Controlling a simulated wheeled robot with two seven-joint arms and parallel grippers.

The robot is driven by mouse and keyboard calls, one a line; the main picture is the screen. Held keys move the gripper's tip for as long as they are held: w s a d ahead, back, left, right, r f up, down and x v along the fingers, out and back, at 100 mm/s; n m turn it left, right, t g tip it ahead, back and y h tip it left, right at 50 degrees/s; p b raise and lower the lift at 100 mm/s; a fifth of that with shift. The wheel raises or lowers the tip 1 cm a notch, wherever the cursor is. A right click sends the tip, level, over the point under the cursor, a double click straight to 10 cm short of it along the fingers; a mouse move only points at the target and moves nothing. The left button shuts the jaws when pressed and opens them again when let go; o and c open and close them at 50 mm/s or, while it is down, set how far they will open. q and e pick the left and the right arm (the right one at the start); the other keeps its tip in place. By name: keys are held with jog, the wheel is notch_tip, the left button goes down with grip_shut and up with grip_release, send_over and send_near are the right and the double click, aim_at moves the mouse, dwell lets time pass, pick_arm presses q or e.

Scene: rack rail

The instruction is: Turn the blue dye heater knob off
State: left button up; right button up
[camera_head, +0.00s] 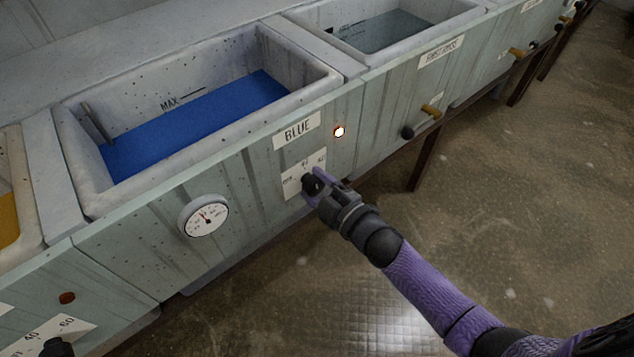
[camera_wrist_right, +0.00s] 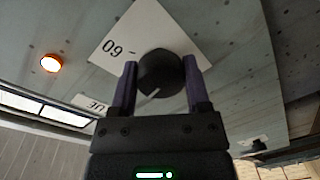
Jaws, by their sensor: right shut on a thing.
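The blue dye heater knob (camera_wrist_right: 160,75) is black and round, on a white dial plate (camera_head: 292,182) under the BLUE label (camera_head: 297,131). My right gripper (camera_head: 313,187) is at the knob, its fingers on either side of it in the right wrist view (camera_wrist_right: 160,88), shut on it. A pale line on the knob shows in the wrist view; which mark it points to I cannot tell. The indicator light (camera_head: 339,132) beside the label is lit, and it also shows in the wrist view (camera_wrist_right: 51,63). My left gripper is not in view.
The blue dye basin (camera_head: 205,110) is above the panel, with a round gauge (camera_head: 205,216) to the left of the knob. Another black knob (camera_head: 58,347) is at the lower left. A wooden-handled tap (camera_head: 431,111) is to the right. The floor in front is open.

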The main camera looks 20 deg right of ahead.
jog(key=n, duration=0.2)
jog(key=shift+n, duration=0.3)
jog(key=n, duration=0.2)
jog(key=shift+n+h, duration=0.3)
jog(key=shift+h, duration=0.1)
jog(key=n, duration=0.3)
jog(key=shift+n, duration=0.5)
